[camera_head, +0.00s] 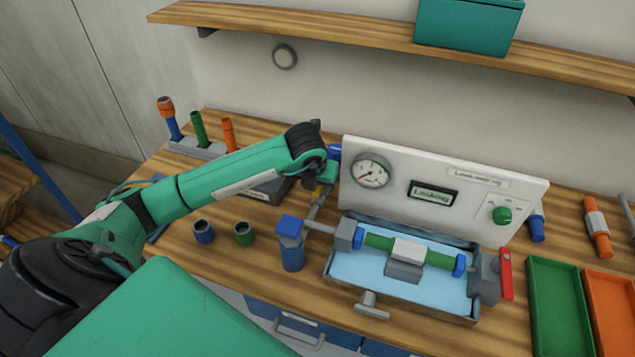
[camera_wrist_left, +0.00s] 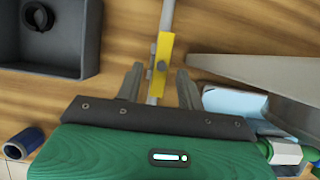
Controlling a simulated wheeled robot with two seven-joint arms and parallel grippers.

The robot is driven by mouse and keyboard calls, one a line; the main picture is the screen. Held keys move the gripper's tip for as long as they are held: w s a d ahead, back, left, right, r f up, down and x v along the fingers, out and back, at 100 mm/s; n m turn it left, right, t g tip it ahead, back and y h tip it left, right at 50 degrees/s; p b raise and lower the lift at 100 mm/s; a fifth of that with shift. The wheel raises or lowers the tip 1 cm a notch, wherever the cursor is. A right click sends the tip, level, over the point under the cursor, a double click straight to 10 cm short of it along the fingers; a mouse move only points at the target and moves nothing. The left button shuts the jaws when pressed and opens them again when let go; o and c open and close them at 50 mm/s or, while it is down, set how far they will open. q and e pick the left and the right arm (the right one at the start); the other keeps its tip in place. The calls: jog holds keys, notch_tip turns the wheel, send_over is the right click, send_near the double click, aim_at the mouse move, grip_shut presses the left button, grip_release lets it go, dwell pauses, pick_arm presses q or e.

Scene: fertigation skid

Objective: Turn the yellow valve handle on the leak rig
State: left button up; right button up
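The yellow valve handle (camera_wrist_left: 163,62) sits on a thin grey pipe in the left wrist view. In the head view only a small bit of the yellow handle (camera_head: 318,190) shows beneath my arm's end. My left gripper (camera_wrist_left: 159,72) is open, with one finger on each side of the pipe and the handle's near end, and gaps show on both sides. In the head view my left gripper (camera_head: 326,172) is mostly hidden by its own wrist. The leak rig's white panel (camera_head: 440,174) stands just right of it, with a gauge and a "Leaking" display. My right gripper is not in view.
A blue tray (camera_head: 350,268) holds a green pipe (camera_head: 440,260) with grey end blocks. A red lever (camera_head: 506,273) is at its right end. A blue-capped cylinder (camera_head: 291,250) and two short rings stand left of it. A dark grey bin (camera_wrist_left: 85,50) lies left of the handle.

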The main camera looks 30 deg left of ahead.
pick_arm(q)
jog(key=b+v, duration=0.2)
jog(key=v, duration=1.1)
jog(key=shift+r+b, duration=0.35)
jog(key=shift+b, duration=0.05)
jog(key=shift+s, duration=0.1)
